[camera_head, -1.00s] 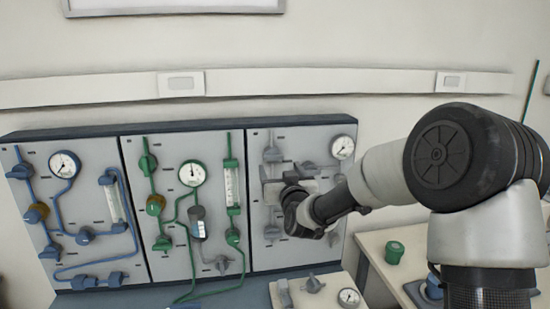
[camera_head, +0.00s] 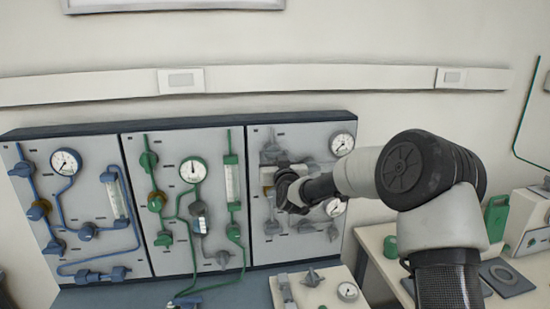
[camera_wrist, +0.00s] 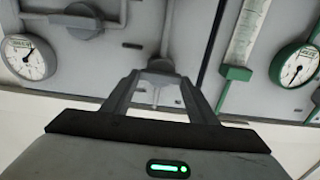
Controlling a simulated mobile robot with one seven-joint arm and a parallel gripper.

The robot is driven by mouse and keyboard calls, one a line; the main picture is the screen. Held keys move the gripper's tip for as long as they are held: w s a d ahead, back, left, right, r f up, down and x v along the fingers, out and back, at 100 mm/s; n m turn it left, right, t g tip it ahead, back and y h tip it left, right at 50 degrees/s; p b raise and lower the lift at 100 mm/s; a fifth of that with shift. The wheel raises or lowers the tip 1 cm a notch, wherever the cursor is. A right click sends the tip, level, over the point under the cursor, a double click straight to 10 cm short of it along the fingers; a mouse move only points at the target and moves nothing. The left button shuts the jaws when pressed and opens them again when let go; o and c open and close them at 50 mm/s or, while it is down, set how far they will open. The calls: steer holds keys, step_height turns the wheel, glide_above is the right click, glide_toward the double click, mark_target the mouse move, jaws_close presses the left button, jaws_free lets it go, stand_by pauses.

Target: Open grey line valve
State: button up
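The grey line runs on the right panel (camera_head: 320,235). Its upper left grey valve (camera_head: 271,153) sits just above my gripper (camera_head: 272,177) in the head view. In the wrist view, which shows the panel upside down, a grey valve (camera_wrist: 160,66) at the end of a grey pipe lies between and just beyond my fingertips (camera_wrist: 161,80). The fingers are spread apart, with nothing clearly held. Another round grey valve (camera_wrist: 84,20) and a grey-rimmed gauge (camera_wrist: 28,58) show at the left. My wrist hides part of the grey line in the head view.
A green line panel (camera_head: 180,230) and a blue line panel (camera_head: 75,235) stand to the left. A small plate (camera_head: 325,295) with a valve and gauge lies below. A bench with a green container (camera_head: 496,218) is at right.

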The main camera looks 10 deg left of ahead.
steer(key=c, duration=0.3)
steer(key=shift+f+m+b, duration=0.2)
steer(key=shift+m+b, duration=0.1)
steer(key=shift+b, duration=0.85)
steer(key=m+b, duration=0.1)
steer(key=b, duration=0.1)
steer(key=m+b, duration=0.1)
steer(key=b, duration=0.1)
steer(key=shift+f+m, duration=0.2)
steer(key=shift+m, duration=0.1)
steer(key=m+b, duration=0.5)
steer(key=b, duration=0.2)
steer(key=shift+d+b, duration=0.1)
steer(key=shift+b, duration=0.2)
steer(key=m+b, duration=0.4)
steer(key=shift+m+b, duration=0.4)
steer(key=m+b, duration=0.3)
steer(key=m, duration=0.1)
steer(key=shift+r+m, duration=0.15)
steer(key=shift+m, duration=0.25)
steer(key=shift+b, duration=0.3)
